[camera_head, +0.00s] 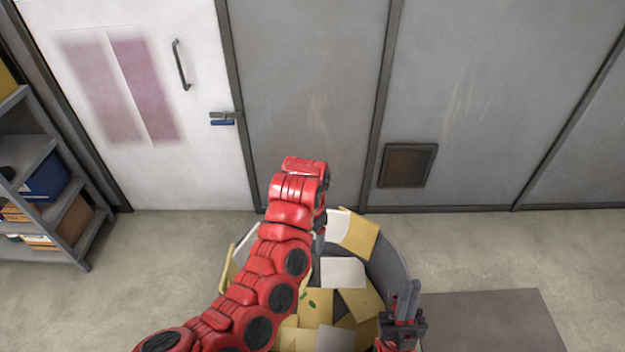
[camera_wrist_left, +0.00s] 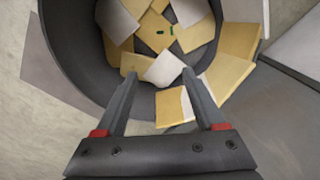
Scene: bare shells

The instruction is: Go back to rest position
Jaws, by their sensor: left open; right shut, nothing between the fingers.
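My left arm reaches in from the lower left over a round grey bin (camera_head: 393,258) holding tan and white envelopes or papers. In the head view my left gripper is mostly hidden behind its red wrist. In the left wrist view my left gripper (camera_wrist_left: 160,78) is open, its two fingers apart and pointing towards the bin (camera_wrist_left: 72,62). A tan piece (camera_wrist_left: 172,106) shows between the fingers, with no sign of being gripped. My right gripper (camera_head: 408,292) is shut and empty, pointing up at the bin's lower right side in the head view.
A grey shelf (camera_head: 75,225) with boxes stands at the left. A white door (camera_head: 190,90) and grey wall panels (camera_head: 305,80) are behind the bin. A dark flat mat or panel (camera_head: 490,320) lies at the lower right. Floor (camera_head: 150,250) is clear between shelf and bin.

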